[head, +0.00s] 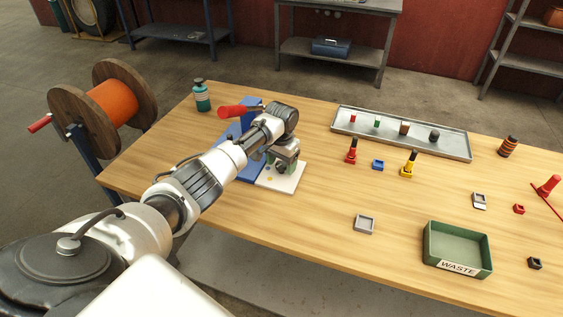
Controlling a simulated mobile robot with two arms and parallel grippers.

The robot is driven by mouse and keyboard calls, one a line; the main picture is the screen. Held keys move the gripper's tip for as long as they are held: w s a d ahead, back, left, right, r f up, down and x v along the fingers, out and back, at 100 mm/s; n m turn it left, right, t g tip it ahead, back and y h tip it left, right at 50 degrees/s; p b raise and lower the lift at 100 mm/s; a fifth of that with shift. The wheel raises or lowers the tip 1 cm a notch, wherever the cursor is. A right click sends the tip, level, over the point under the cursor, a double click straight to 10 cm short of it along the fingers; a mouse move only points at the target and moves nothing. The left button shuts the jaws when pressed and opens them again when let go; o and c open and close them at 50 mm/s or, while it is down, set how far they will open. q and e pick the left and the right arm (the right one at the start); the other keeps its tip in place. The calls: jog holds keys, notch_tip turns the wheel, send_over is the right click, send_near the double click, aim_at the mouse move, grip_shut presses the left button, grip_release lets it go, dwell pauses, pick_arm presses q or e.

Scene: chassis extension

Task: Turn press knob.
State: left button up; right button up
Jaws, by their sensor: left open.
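A blue press (224,140) stands on the left part of the wooden table, with a red handle (232,112) sticking out to the left at its top. A white plate (290,184) with small coloured spots lies at its right side. My left arm reaches across in front of the press and hides much of it. My left gripper (281,168) points down just above the white plate and is open. A bit of green shows beside its fingers, but I cannot tell what it belongs to. I cannot clearly make out the knob. My right gripper is out of view.
A grey tray (345,127) with several small parts lies at the back. A green waste bin (456,262) stands at the front right. Red and yellow tools and small blocks stand between. A teal bottle (202,97) stands behind the press.

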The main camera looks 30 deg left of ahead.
pick_arm(q)
jog(key=shift+c, duration=1.2)
jog(key=c, duration=0.7)
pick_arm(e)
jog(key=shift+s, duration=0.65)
